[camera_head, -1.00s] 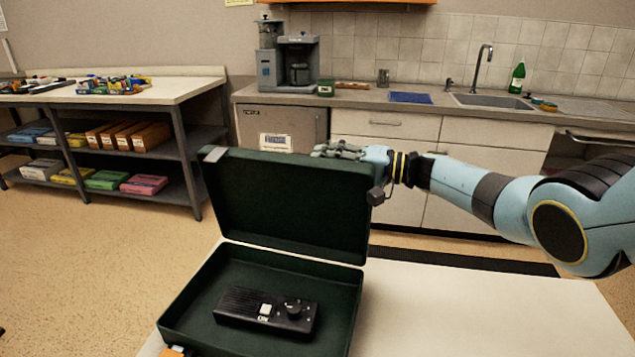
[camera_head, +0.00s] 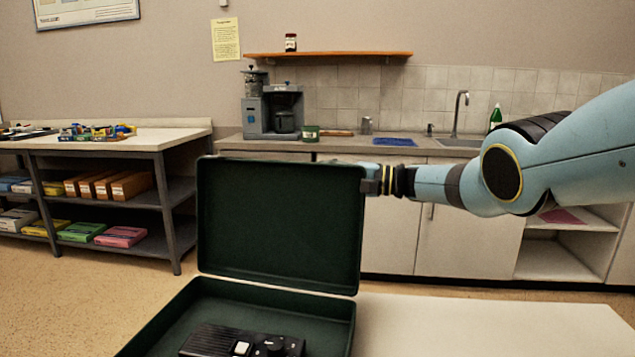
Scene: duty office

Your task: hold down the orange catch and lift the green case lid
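The dark green case (camera_head: 330,312) stands open on the white table at the bottom of the view. Its green lid (camera_head: 280,225) is raised and stands about upright at the back, inner face towards me. My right gripper (camera_head: 371,178) is at the lid's upper right corner. Its fingers are mostly hidden behind the lid, so I cannot see whether they are open or shut. The orange catch is out of view, and the case's front is cut off by the lower edge. My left gripper is not in view.
A black device (camera_head: 240,342) with a knob and a pale button lies in the case. The white table top (camera_head: 480,325) is clear to the right. A counter with a coffee machine (camera_head: 273,110) and a shelf table (camera_head: 100,140) with coloured boxes stand behind.

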